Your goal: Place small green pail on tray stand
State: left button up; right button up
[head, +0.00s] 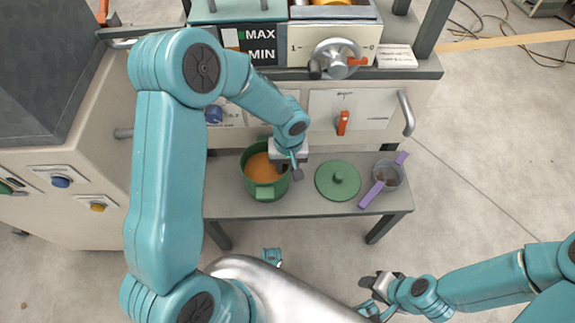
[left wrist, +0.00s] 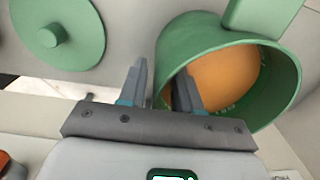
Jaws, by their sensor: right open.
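The small green pail (head: 252,183) holds something orange and appears to stand upright on the left part of a low grey stand (head: 322,202). My left gripper (head: 288,169) is at the pail's right rim. In the left wrist view the pail (left wrist: 185,48) fills the upper right. There my left gripper (left wrist: 160,85) is open, one finger inside the pail and one outside, with the wall between them and visible gaps. My right gripper (head: 373,284) is open and empty, low in the head view, in front of the stand.
A green lid (head: 338,181) lies right of the pail and also shows in the left wrist view (left wrist: 58,30). The machine's panel, with a red lever (head: 343,122) and crank wheel (head: 337,60), rises behind.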

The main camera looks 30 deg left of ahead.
pick_arm(q)
notch_tip(320, 180, up, 11)
jog(key=p, duration=0.2)
jog(key=shift+r+p, duration=0.15)
jog(key=shift+p, duration=0.2)
jog(key=shift+d, duration=0.1)
